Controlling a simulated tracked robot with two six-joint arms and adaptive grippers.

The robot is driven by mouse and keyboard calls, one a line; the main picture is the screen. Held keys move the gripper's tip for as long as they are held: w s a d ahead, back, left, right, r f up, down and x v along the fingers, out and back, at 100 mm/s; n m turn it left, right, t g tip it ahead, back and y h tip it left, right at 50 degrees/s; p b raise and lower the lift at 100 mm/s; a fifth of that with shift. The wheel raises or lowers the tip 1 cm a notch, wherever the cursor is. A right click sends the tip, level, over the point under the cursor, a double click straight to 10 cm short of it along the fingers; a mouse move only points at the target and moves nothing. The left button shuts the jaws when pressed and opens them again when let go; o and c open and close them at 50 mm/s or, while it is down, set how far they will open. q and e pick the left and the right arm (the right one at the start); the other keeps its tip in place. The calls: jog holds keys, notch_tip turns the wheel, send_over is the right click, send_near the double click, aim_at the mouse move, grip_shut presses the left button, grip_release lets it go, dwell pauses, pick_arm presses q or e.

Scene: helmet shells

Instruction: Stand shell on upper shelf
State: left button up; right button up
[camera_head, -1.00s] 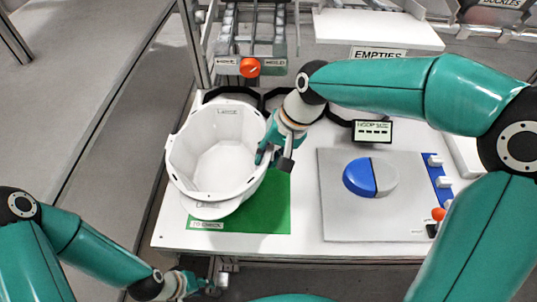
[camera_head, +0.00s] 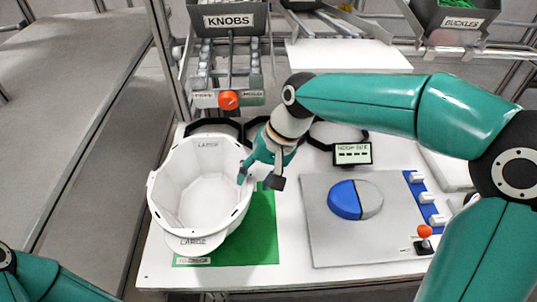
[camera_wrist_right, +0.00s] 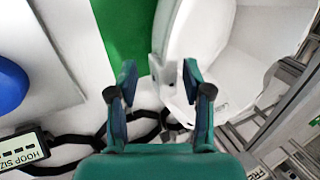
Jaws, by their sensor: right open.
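A white helmet shell (camera_head: 190,190), marked LARGE, rests open side up on the left of the white table, partly over a green mat (camera_head: 262,235). It also shows in the right wrist view (camera_wrist_right: 225,75). My right gripper (camera_head: 258,179) is at the shell's right rim. In the right wrist view my right gripper (camera_wrist_right: 159,76) is open, and the shell's rim shows in line with the gap between its fingers. I cannot tell whether they touch it. My left gripper is out of view. A raised white shelf board (camera_head: 350,56) stands at the back.
A grey panel (camera_head: 320,240) with a blue and grey disc (camera_head: 355,199) and side buttons lies right of the mat. A small hoop size display (camera_head: 352,153) stands behind it. Black hoops (camera_head: 215,124) lie behind the shell. A KNOBS bin (camera_head: 230,18) and a BUCKLES bin (camera_head: 458,16) are at the back.

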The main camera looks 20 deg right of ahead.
jog(key=v, duration=0.8)
jog(key=shift+r, duration=0.2)
